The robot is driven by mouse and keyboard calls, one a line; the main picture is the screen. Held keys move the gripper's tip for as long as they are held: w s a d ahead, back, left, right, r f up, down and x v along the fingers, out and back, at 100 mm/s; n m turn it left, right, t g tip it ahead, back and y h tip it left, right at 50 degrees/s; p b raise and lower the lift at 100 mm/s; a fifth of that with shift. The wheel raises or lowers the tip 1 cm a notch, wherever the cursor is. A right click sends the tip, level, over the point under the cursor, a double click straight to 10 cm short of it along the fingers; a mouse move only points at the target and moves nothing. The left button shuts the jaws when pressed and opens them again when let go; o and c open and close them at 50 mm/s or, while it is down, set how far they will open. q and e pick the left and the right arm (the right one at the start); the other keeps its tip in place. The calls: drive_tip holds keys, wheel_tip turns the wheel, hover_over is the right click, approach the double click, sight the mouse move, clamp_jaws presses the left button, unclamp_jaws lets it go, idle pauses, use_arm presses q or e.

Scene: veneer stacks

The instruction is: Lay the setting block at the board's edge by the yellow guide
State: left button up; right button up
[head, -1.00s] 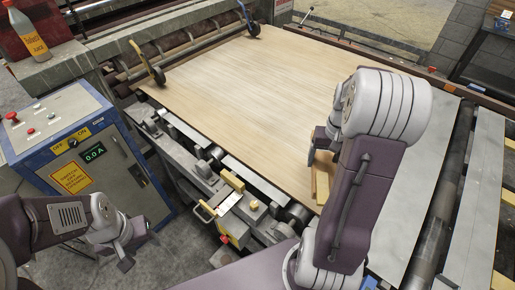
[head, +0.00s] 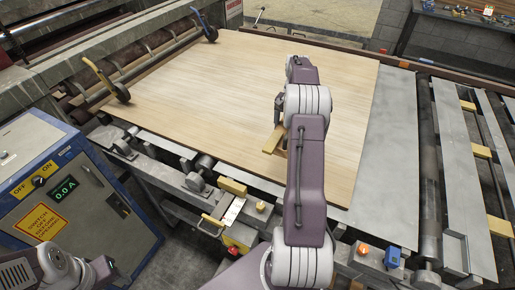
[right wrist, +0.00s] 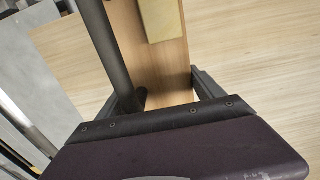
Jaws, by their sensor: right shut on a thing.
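The setting block (head: 272,140) is pale wood and sits in my right gripper (head: 281,112), over the board's near-middle part. In the right wrist view the wooden block (right wrist: 150,65), with a yellowish piece on it, lies between the two dark fingers (right wrist: 168,92), which are shut on it. I cannot tell whether it touches the board. The board (head: 200,90) is a wide light veneer sheet. The yellow guide (head: 100,75), an arm with a black wheel, stands at its left edge, apart from the block. My left gripper (head: 100,272) is partly cut off at the lower left; its jaws are unclear.
A blue guide (head: 203,25) with a black wheel stands at the board's far left corner. A control cabinet (head: 75,190) stands at the left. A metal rail with clamps and a yellow block (head: 232,187) runs along the near edge. The board's left part is clear.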

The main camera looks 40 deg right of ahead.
drive_tip(key=p, duration=0.2)
hover_over(258, 147)
wheel_tip(258, 147, down, 7)
drive_tip(key=shift+r, duration=0.1)
wheel_tip(258, 147, down, 3)
drive_tip(key=shift+f+p, duration=0.2)
drive_tip(key=shift+p, duration=0.35)
drive_tip(key=shift+f, duration=0.35)
drive_tip(key=shift+f, duration=0.1)
drive_tip(key=o, duration=2.1)
wheel_tip(258, 147, up, 12)
drive_tip(key=shift+r, duration=0.2)
